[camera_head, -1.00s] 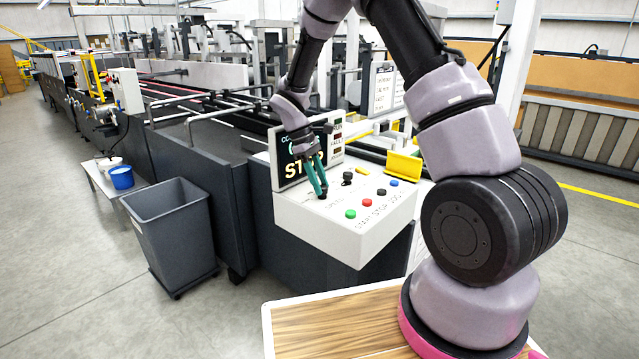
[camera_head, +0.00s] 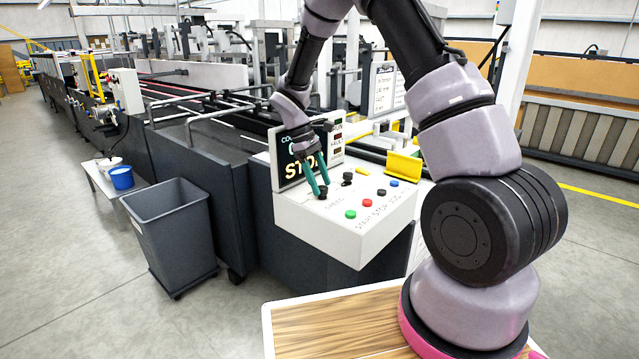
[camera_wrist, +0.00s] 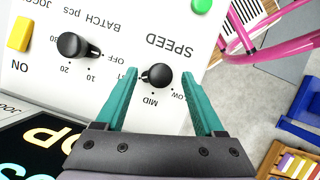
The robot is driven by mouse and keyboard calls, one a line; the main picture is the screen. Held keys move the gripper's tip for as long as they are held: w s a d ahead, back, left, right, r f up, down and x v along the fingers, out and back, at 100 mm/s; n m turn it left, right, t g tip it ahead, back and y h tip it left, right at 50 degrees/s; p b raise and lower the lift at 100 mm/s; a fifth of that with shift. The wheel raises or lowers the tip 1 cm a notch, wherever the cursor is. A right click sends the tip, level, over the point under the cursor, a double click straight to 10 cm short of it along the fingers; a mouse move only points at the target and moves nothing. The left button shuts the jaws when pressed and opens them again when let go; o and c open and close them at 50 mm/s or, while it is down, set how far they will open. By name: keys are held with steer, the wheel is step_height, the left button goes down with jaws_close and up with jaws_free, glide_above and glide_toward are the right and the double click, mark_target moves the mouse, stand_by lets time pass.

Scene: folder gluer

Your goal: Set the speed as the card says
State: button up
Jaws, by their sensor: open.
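The round black speed knob (camera_wrist: 160,75) is on the white control panel (camera_wrist: 205,40), under the word SPEED, which is upside down in the wrist view. Its small pointer faces left in that view. MID and LOW show beside it; any mark behind the left finger is hidden. My gripper (camera_wrist: 160,77) is open, with one teal finger on each side of the knob. I cannot tell whether they touch it. In the head view my gripper (camera_head: 320,193) is down at the panel. A white card (camera_head: 383,88) stands behind the panel, its writing too small to read.
The batch knob (camera_wrist: 74,46) and a yellow switch (camera_wrist: 19,34) are close by. Green (camera_head: 350,214), red (camera_head: 367,202) and blue (camera_head: 394,183) buttons line the panel. A dark display (camera_head: 294,165) stands behind my fingers. A grey bin (camera_head: 170,235) is at left.

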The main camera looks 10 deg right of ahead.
mark_target(320, 187)
step_height(320, 187, up, 9)
steer(key=shift+r, duration=0.2)
stand_by(0.3)
steer(key=s+d+r+m+t+y, duration=0.35)
steer(key=s+r+m, duration=0.4)
steer(key=r, duration=0.65)
steer(key=s+d+r+m+t+y, duration=0.1)
steer(key=s+r+m+t, duration=0.2)
steer(key=s, duration=0.4)
steer(key=s+d+r+m+t+y, duration=0.1)
steer(key=s+d+r+m+t, duration=0.1)
steer(key=s, duration=0.6)
steer(key=shift+s+r+m+t, duration=0.15)
steer(key=shift+r+m+t, duration=0.7)
steer(key=shift+r, duration=0.05)
